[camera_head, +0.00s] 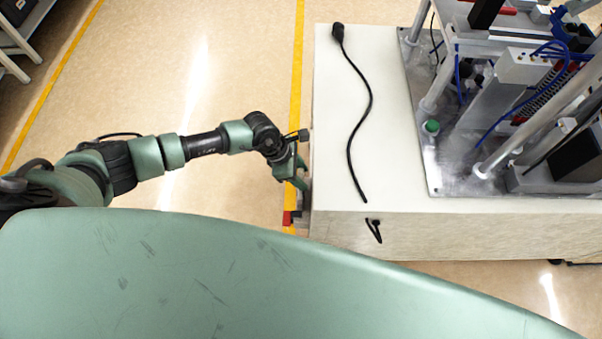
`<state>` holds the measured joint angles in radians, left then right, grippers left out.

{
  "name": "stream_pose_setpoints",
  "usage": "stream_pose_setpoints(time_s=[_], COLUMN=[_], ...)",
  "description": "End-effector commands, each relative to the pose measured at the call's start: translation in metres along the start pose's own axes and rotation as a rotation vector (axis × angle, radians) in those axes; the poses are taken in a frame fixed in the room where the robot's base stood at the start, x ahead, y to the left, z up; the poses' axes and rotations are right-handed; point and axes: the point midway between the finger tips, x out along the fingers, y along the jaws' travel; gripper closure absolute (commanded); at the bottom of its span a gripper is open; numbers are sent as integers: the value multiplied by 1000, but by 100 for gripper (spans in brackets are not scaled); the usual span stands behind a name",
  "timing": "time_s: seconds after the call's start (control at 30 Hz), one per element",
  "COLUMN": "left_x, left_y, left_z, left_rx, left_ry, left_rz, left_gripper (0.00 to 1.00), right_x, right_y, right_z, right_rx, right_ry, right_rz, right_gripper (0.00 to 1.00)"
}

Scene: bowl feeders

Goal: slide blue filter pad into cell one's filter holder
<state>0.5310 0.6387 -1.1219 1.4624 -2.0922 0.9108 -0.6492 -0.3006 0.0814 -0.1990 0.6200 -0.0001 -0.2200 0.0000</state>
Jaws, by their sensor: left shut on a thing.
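My left gripper (298,184) is low beside the left side of the white-topped cabinet. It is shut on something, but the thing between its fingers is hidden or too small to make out. No blue filter pad can be made out in this view. A small red and grey part (290,218) sits at the cabinet's left side, just below the gripper in the picture. I cannot tell whether it is the filter holder, or whether the gripper touches it. My right gripper is not in view.
The cabinet top (335,150) carries a black cable (363,110) and, at right, a machine on a metal base plate (445,175). A black handle (374,230) is on the cabinet's front. The floor (225,90) left of the cabinet is clear, with yellow lines.

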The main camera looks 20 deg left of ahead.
Motion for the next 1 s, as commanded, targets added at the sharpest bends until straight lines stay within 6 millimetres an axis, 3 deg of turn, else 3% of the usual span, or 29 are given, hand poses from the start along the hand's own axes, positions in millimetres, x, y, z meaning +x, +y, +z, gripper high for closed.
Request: stream_pose_setpoints(time_s=[1.0], left_x=[30], left_y=[0], left_z=[-12], left_rx=[0], left_ry=[0], left_rz=[0], left_gripper=[100], right_x=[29], right_y=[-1], right_z=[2], right_rx=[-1], right_ry=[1], right_rz=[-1], right_gripper=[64])
